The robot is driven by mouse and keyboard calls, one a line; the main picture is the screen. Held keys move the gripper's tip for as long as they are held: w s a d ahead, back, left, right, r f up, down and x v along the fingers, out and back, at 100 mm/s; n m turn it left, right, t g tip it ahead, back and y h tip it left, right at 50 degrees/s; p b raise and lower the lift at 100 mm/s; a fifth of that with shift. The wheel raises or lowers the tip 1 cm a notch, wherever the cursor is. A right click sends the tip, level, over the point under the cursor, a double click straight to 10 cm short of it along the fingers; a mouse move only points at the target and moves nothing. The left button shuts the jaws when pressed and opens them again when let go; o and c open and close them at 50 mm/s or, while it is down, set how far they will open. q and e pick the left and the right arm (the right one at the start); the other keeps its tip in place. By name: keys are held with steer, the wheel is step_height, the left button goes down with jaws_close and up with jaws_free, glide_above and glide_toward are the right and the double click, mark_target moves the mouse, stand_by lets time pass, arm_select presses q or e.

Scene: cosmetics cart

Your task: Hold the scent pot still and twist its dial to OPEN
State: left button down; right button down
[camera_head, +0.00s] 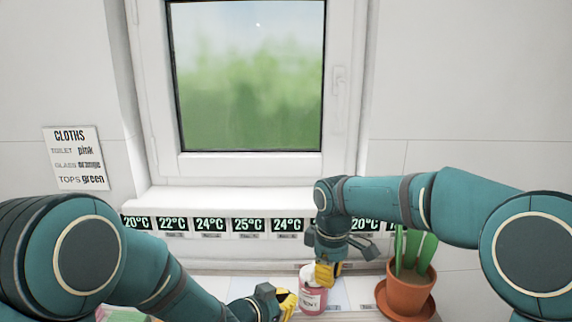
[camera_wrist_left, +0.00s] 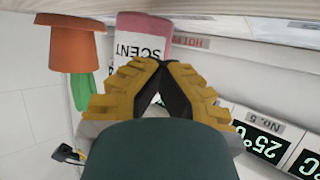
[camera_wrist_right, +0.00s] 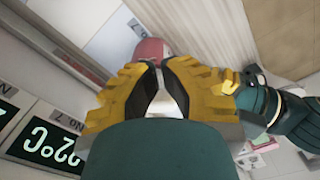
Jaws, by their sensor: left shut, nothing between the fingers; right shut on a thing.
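The scent pot (camera_head: 311,301) is pink with a white label and stands on the ledge below the window. The pot also shows in the left wrist view (camera_wrist_left: 150,24), where SCENT can be read. My right gripper (camera_head: 327,274) reaches down from above and is shut on the pot's pale dial (camera_wrist_right: 171,98), mostly hidden by the fingers. The dial's marking cannot be read. The pot's pink body shows beyond them in the right wrist view (camera_wrist_right: 152,50). My left gripper (camera_head: 290,302) is shut and empty, just left of the pot; whether it touches is unclear.
A terracotta pot (camera_head: 408,300) with a green plant stands right of the scent pot. A row of temperature displays (camera_head: 248,225) runs along the wall behind. A cloths sign (camera_head: 76,158) hangs at left. Pale ledge shows between the displays and my left arm.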

steer(key=shift+w+a, duration=0.35)
steer(key=shift+w, duration=0.15)
stand_by(0.8)
steer(key=shift+w+d, duration=0.45)
steer(key=shift+w, duration=0.05)
stand_by(0.4)
steer(key=shift+w+d, duration=0.25)
steer(key=shift+w, duration=0.5)
steer(key=shift+d, duration=0.1)
stand_by(0.4)
step_height(320, 180, up, 6)
steer(key=shift+d, duration=0.3)
stand_by(0.5)
steer(key=c, duration=1.7)
jaws_free()
